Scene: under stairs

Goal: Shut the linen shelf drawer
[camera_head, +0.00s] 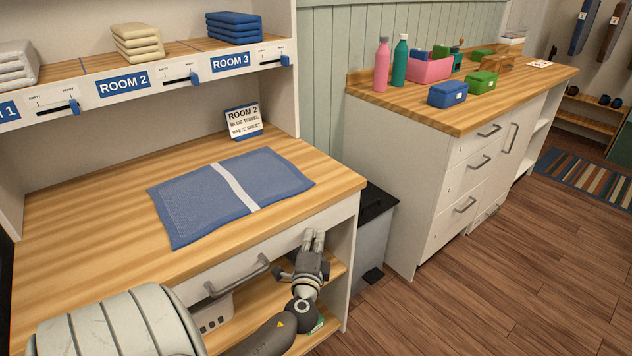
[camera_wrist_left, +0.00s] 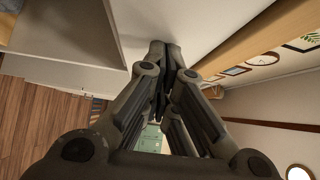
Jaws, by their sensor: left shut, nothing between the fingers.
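The linen shelf drawer has a pale front (camera_head: 283,243) with a grey bar handle (camera_head: 238,278), just under the wooden worktop. It looks near flush with the worktop edge; I cannot tell if a small gap is left. My left gripper (camera_head: 313,237) is shut and empty, fingers pointing up at the drawer front, right of the handle. In the left wrist view its fingertips (camera_wrist_left: 166,46) meet or nearly meet a pale surface (camera_wrist_left: 200,18); contact is unclear. My right gripper is not in view.
A lower shelf (camera_head: 333,270) is below. A grey bin (camera_head: 372,230) stands right, then a cabinet (camera_head: 400,180).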

